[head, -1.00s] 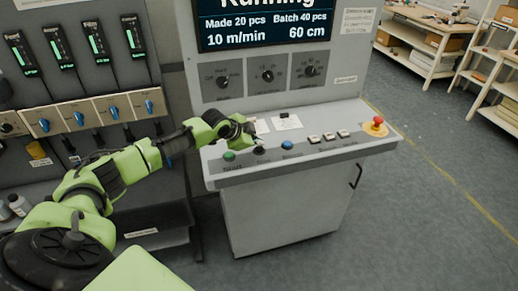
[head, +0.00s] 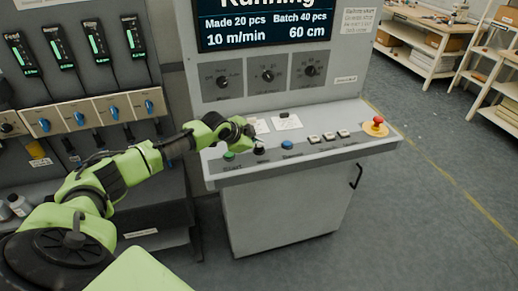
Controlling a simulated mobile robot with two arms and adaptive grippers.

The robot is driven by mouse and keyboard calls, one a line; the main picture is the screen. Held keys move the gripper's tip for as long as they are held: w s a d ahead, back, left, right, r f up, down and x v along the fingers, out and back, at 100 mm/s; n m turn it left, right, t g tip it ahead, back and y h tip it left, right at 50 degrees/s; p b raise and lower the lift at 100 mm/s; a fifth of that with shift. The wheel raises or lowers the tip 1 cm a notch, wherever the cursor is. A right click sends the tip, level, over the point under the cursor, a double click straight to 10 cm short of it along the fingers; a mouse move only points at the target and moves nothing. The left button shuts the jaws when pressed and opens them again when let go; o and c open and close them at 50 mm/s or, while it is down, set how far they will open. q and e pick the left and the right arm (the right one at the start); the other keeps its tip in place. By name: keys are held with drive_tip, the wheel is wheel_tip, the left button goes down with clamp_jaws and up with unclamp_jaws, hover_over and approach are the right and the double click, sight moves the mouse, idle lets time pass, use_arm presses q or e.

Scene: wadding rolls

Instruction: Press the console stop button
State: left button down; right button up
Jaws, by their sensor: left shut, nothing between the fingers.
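The grey control console (head: 290,210) carries a row of buttons along its sloped front: a green one (head: 229,156), a black one (head: 259,149), a blue one (head: 287,145) and several pale ones. A red mushroom button (head: 377,121) sits on a yellow base at the right end. My right gripper is out of view.
The console display (head: 265,24) reads "Running", with 20 pieces made of a batch of 40. Three dark knobs, including one at the middle (head: 267,76), sit below it. A panel with blue-handled valves (head: 79,118) stands at the left. The floor right of the console is clear.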

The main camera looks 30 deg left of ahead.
sight(258, 150)
use_arm(q)
drive_tip(key=shift+f, duration=0.5)
idle(0.4)
drive_tip(key=shift+r, duration=0.1)
drive_tip(key=shift+r+p, duration=0.7)
drive_tip(key=shift+r, duration=0.1)
wheel_tip(258, 150, up, 5)
drive_tip(key=p, duration=0.4)
drive_tip(key=shift+p, duration=0.3)
idle(0.4)
